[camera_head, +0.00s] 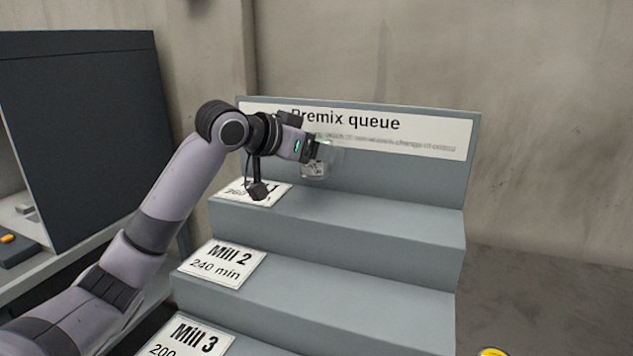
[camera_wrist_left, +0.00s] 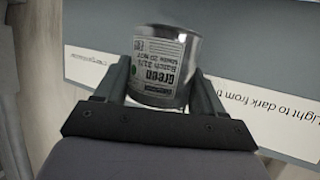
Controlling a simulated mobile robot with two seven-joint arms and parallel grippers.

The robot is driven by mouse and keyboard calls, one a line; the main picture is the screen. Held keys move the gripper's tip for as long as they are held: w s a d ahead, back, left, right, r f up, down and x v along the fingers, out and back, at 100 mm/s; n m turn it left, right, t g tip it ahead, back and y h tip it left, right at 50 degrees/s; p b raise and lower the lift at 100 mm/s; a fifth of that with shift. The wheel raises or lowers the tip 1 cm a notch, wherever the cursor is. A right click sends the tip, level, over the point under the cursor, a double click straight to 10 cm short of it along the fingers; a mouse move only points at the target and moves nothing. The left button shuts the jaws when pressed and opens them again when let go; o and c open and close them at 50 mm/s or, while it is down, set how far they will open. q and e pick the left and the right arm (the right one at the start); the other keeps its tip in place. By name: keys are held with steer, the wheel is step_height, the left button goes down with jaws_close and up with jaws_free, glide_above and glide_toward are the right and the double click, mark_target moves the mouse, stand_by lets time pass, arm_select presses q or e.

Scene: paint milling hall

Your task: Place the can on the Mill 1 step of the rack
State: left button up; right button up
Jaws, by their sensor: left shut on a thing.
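The can (camera_wrist_left: 163,62) is a silver metal can with a white label reading "Green"; it shows upside down in the left wrist view. My left gripper (camera_wrist_left: 160,90) is shut on it, one finger on each side. In the head view the can (camera_head: 316,168) is small and blurred at the tip of my left gripper (camera_head: 318,152), held above the top step. The rack (camera_head: 370,262) is grey and stepped. The top step's Mill 1 card (camera_head: 262,194) is partly hidden by my arm. My right gripper is not in view.
Lower steps carry the Mill 2 card (camera_head: 222,264) and the Mill 3 card (camera_head: 187,340). The "Premix queue" sign (camera_head: 400,130) stands on the rack's back panel. The visible step surfaces look empty. A dark cabinet (camera_head: 85,130) stands at left. A yellow object (camera_head: 492,352) shows at bottom right.

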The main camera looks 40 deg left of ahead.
mark_target(308, 177)
arm_select(q)
steer(key=shift+f, duration=2.85)
steer(key=shift+f, duration=0.1)
steer(key=o, duration=1.2)
steer(key=b+v, duration=0.2)
steer(key=v, duration=1)
steer(key=shift+s+b, duration=0.1)
steer(key=shift+b, duration=0.2)
